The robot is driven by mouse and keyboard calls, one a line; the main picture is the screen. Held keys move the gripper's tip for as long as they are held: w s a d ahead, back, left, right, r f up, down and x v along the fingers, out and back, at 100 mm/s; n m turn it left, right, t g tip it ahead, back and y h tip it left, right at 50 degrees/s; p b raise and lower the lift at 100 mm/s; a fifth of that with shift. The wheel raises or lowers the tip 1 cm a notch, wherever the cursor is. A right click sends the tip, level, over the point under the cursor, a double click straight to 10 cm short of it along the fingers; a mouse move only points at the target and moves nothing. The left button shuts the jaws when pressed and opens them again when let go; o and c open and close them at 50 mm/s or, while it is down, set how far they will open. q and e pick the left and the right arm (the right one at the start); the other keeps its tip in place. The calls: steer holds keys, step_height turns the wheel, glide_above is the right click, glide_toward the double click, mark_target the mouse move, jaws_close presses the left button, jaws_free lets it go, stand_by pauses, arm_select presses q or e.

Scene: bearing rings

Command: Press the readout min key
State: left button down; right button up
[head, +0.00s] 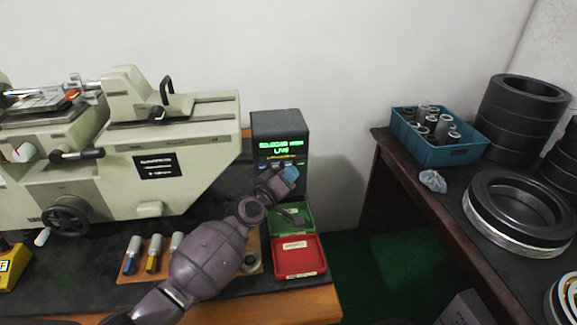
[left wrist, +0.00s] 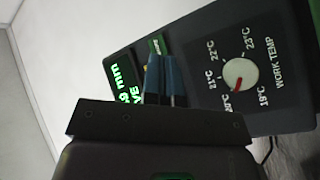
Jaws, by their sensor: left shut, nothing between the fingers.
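The dark readout box (head: 280,125) stands against the wall at the back of the bench, with green text lit on its display. A row of small keys shows under the display, partly covered by my gripper. My left gripper (head: 290,174) is shut and empty, its blue fingertips at the front of the box by the key row. In the left wrist view the shut fingers (left wrist: 166,78) lie over the readout panel (left wrist: 125,80), close to a green key. I cannot tell whether they touch a key, and the min key's label is not readable. My right gripper is not in view.
A green tray (head: 304,212) and red tray (head: 310,262) lie below the box. A large beige machine (head: 150,150) stands left. A blue crate (head: 440,153) and black rings (head: 515,205) are on the right table.

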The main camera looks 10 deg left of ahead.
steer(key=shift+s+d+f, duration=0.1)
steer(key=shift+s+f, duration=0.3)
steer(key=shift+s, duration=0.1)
arm_select(q)
steer(key=shift+w, duration=0.1)
steer(key=shift+w+a, duration=0.15)
steer(key=shift+w, duration=0.05)
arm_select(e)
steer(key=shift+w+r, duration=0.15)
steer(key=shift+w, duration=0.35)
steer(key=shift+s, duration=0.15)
arm_select(q)
steer(key=shift+s, duration=0.15)
steer(key=shift+s+d, duration=0.3)
steer(key=shift+s, duration=0.25)
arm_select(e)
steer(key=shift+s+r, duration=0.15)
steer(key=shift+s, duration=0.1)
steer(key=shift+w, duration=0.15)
